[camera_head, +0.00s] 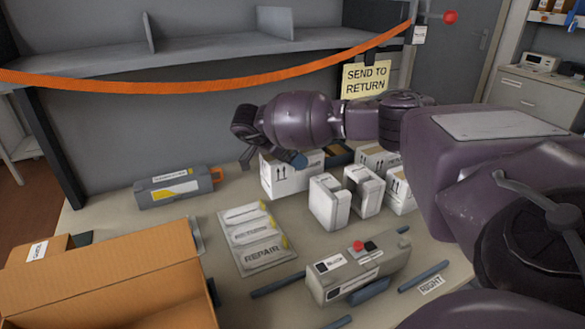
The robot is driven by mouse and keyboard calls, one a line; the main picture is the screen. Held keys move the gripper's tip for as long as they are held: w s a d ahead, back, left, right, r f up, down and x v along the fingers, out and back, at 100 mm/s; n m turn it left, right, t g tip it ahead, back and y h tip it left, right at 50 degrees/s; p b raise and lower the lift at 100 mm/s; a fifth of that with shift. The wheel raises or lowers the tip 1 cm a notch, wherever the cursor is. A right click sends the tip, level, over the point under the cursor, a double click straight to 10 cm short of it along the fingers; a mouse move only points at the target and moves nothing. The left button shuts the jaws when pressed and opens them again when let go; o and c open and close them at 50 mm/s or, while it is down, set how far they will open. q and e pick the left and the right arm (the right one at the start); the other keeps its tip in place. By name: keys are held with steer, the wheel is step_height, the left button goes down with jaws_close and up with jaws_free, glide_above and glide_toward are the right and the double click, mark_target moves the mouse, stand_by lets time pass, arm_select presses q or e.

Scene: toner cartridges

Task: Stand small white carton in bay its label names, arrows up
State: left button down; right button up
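Several white cartons with black up arrows stand grouped on the table. They include a wide one (285,180), a narrow one (329,203), another narrow one (364,190) and one at the back (377,158). I cannot tell which is the small carton, and their label text is too small to read. My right gripper (270,160) hangs at the back left of the group, by the top of the wide carton. Its dark fingers look spread apart with nothing seen between them. My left gripper is out of view. My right arm hides the table's back right.
A grey unit labelled BLACK (358,268) with a red knob stands in front, among blue strips. Sheets marked REPAIR (254,238) lie left of it. A grey cartridge (178,188), an open cardboard box (110,275) and an orange band (220,82) before the divided shelf also show.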

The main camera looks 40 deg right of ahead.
steer(key=shift+f+b, duration=0.3)
steer(key=shift+f, duration=1.8)
steer(key=shift+f, duration=0.1)
steer(key=o, duration=0.9)
steer(key=shift+o, duration=0.8)
